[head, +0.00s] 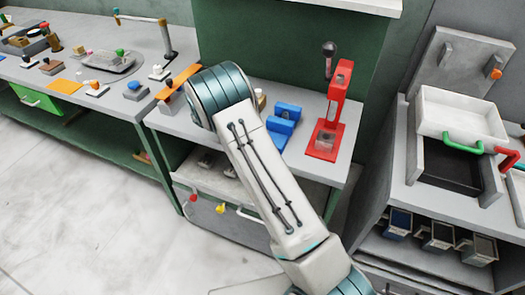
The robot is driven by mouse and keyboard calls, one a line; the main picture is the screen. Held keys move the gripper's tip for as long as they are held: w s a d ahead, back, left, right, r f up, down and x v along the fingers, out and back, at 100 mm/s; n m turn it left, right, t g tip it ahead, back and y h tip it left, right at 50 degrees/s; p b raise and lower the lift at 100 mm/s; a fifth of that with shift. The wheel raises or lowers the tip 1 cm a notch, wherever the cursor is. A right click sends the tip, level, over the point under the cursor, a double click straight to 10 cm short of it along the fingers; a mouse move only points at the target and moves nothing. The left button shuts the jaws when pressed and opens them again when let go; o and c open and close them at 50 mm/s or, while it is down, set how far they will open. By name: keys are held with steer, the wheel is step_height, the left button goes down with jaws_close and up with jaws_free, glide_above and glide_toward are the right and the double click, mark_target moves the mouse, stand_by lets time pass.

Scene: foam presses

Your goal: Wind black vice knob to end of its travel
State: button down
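A blue block-like device (284,119), possibly the vice, sits on the middle bench, just right of my arm. No black knob shows on its visible part; its left side may be hidden behind my arm. A red press (331,120) stands to its right, with a dark knob (329,48) on top of its lever. My arm rises from the bottom right and bends over the bench. My gripper is out of sight, so its hold and its place relative to the vice cannot be seen.
The left bench (30,78) carries a grey tray (110,61) and several small coloured parts. At right stands a grey cabinet with a white drawer (455,112) with a green handle. A drawer front with knobs (230,215) is under the middle bench. Floor at lower left is clear.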

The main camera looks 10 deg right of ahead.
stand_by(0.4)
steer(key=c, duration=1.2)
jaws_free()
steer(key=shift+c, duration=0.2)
